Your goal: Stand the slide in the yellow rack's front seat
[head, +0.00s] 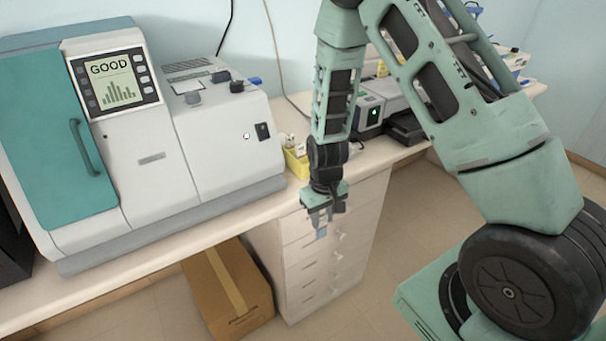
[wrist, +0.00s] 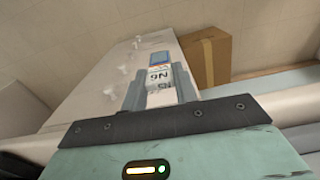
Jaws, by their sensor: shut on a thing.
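My gripper (head: 321,212) is shut on the slide (head: 321,232), just off the front edge of the bench above the drawer unit. In the wrist view the slide (wrist: 159,75) lies between the two fingers (wrist: 158,92). It has a pale label with dark print and a blue end pointing away from my palm. A yellow rack (head: 296,166) stands on the bench behind my wrist, partly hidden by my arm. Its seats cannot be made out, and it does not show in the wrist view.
A large white and teal machine (head: 150,150) with a screen reading GOOD fills the bench at left. A small device (head: 368,112) with a green light stands behind the rack. White drawers (head: 318,258) and a cardboard box (head: 228,290) are below the bench.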

